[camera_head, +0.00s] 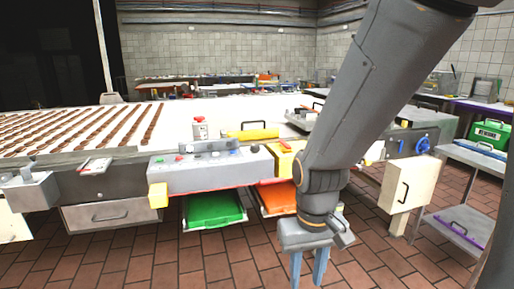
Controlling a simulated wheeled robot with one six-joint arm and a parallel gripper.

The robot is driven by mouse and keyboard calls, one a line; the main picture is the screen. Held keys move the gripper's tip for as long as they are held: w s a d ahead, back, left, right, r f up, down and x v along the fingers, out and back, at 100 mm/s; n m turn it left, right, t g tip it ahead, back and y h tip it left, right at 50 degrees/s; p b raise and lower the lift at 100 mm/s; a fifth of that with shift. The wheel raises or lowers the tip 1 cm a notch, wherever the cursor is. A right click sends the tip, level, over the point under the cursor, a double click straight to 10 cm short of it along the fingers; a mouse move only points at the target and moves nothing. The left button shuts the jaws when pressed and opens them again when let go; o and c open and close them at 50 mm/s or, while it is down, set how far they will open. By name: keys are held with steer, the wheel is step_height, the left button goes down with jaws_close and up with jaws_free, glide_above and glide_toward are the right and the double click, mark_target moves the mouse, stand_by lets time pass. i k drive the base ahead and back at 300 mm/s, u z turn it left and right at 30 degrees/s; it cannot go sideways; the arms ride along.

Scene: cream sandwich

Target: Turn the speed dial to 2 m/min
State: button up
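A grey control panel (212,178) is fixed to the front of the conveyor machine, left of my arm. Small knobs and buttons (215,148), red and dark, sit along its top. They are too small to tell which is the speed dial or what it reads. My gripper (308,276) hangs in front of the machine, to the right of the panel and lower in the picture. Its two bluish fingers point down, apart, with nothing seen between them. The fingertips run near the bottom edge of the picture. My gripper is not touching the panel.
Rows of brown bars lie on the white conveyor (180,111). A red-and-white bottle (200,128) and a yellow roller (253,133) stand behind the panel. Green (212,209) and orange (275,198) trays jut out below. A cream box (407,186) stands right of my arm.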

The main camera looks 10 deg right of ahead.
mark_target(254, 148)
steer(key=u, duration=0.4)
steer(key=i, duration=1)
steer(key=u, duration=0.3)
